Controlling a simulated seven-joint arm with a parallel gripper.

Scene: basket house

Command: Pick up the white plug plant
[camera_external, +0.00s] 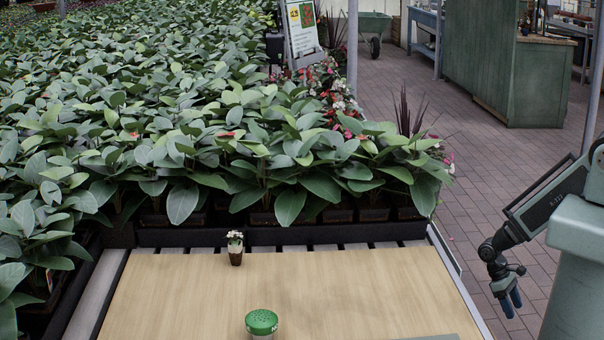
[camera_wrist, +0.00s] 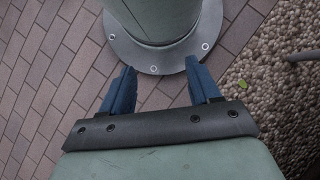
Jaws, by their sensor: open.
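The white plug plant (camera_external: 235,247) stands upright at the back of the wooden board, left of the middle, with white flowers above a small dark brown plug. My gripper (camera_external: 510,302) hangs at the far right in the external view, off the board's right side and well away from the plant. In the wrist view my gripper (camera_wrist: 158,92) has its two blue fingers apart with nothing between them. The plant is not in the wrist view.
A green-lidded container (camera_external: 262,323) stands at the board's front middle. The wooden board (camera_external: 370,290) is otherwise mostly clear. Dense potted leafy plants (camera_external: 290,180) rise behind it. A grey flat piece shows at the front edge. Brick paving (camera_wrist: 45,75) lies below my gripper.

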